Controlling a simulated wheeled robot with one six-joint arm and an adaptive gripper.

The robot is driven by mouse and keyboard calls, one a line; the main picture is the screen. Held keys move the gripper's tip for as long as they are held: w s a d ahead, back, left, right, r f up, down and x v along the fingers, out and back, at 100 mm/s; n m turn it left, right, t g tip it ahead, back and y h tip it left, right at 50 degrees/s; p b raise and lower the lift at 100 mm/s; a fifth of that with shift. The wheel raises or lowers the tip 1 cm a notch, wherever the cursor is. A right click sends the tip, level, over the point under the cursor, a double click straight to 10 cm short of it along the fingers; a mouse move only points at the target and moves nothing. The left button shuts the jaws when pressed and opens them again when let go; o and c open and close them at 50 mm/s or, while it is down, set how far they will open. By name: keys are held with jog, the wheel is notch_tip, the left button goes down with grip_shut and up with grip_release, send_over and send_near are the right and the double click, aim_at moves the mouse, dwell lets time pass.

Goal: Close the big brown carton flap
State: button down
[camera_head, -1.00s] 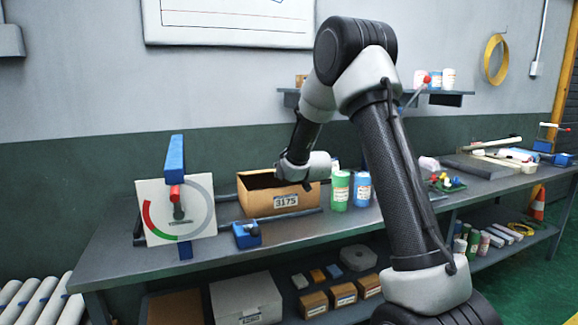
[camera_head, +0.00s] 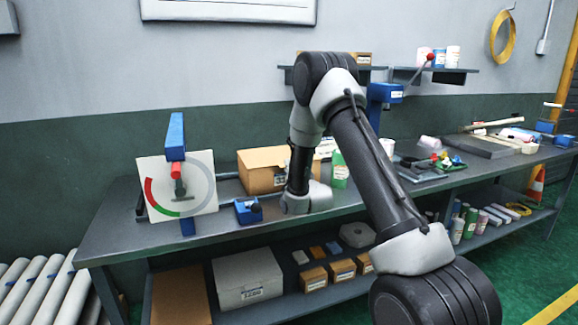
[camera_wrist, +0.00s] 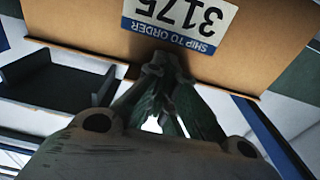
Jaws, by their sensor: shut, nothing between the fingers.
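The big brown carton (camera_head: 260,180) stands on the bench, left of my arm. In the head view its tan top flap (camera_head: 262,157) lies across the top, and no dark opening shows. My wrist hides the right part of its front. In the wrist view the carton's front (camera_wrist: 80,30) appears upside down with its white "3175" label (camera_wrist: 180,18). My gripper (camera_wrist: 162,68) is shut and empty, with its fingertips before the carton front, just beside the label. I cannot tell whether they touch it. In the head view the fingers are hidden.
A dial board (camera_head: 178,190) with a blue post stands left of the carton, with a small blue block (camera_head: 247,210) in front. A green can (camera_head: 340,170) is close to the right. The bench front (camera_head: 150,238) at left is clear.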

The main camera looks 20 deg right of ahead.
jog(key=shift+s+f, duration=0.3)
jog(key=shift+f, duration=0.45)
jog(key=shift+c, duration=1.8)
grip_release()
jog(key=shift+w+r, duration=0.1)
jog(key=shift+w, duration=0.1)
jog(key=s, duration=1.2)
jog(key=shift+f, duration=0.25)
jog(key=shift+w+r, duration=0.1)
